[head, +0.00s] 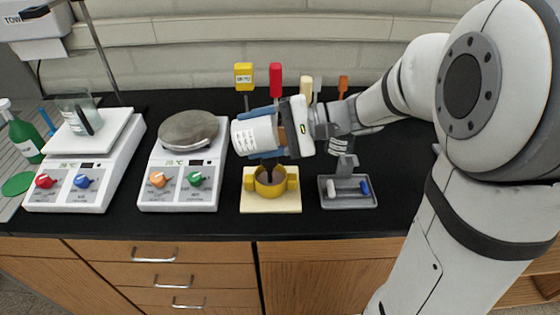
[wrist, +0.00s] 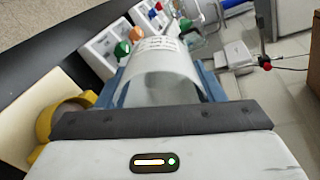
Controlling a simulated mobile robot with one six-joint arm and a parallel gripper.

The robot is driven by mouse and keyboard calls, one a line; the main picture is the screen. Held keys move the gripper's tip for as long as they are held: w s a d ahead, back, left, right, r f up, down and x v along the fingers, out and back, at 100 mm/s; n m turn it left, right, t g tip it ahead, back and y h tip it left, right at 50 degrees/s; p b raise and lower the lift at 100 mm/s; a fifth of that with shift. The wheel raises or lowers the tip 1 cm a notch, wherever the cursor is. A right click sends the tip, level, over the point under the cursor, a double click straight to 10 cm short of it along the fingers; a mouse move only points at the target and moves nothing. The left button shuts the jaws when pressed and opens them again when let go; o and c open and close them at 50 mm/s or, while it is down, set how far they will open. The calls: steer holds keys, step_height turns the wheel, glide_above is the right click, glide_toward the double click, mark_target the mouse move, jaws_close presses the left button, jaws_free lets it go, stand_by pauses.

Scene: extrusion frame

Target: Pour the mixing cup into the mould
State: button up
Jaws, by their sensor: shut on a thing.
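The white mixing cup (head: 248,136), with printed text on its side, is gripped between the blue fingers of my gripper (head: 262,134). The cup lies tipped on its side, above and slightly left of the yellow mould (head: 261,189). In the wrist view the cup (wrist: 160,78) lies between the blue fingers, with print on its far part. The mould is a round yellow cup with two side lugs. Its inside looks dark brown. Part of it shows at the left of the wrist view (wrist: 66,112). I cannot tell whether anything is flowing from the cup.
The mould stands on a cream board (head: 270,205). A hotplate with a grey round top (head: 188,131) is left of it, and another (head: 90,165) bears a glass beaker (head: 76,112). A grey tray (head: 347,203) is to the right. Coloured-handled tools (head: 275,80) stand behind my gripper.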

steer(key=shift+f+h, duration=0.25)
steer(key=shift+h, duration=0.15)
steer(key=shift+r, duration=0.1)
steer(key=shift+a+f+h+p, duration=0.2)
steer(key=shift+f+h+p, duration=0.05)
steer(key=shift+h+p, duration=0.7)
steer(key=r+h+p, duration=0.1)
steer(key=h+p, duration=0.1)
steer(key=p, duration=0.1)
steer(key=h+p, duration=0.1)
steer(key=p, duration=0.2)
steer(key=shift+a+r+h, duration=0.2)
steer(key=shift+r+h, duration=0.15)
steer(key=shift+r, duration=0.05)
steer(key=shift+a+f+h+p, duration=0.25)
steer(key=shift+f+h+p, duration=0.55)
steer(key=shift+h, duration=0.1)
steer(key=a+h+p, duration=0.1)
steer(key=p, duration=0.2)
steer(key=shift+a, duration=0.1)
steer(key=shift+a+f+h+p, duration=1.9)
steer(key=shift+f+h+p, duration=0.2)
steer(key=shift+f+h, duration=0.95)
steer(key=shift+g, duration=0.3)
steer(key=shift+w+r, duration=0.2)
steer(key=shift+r, duration=2.25)
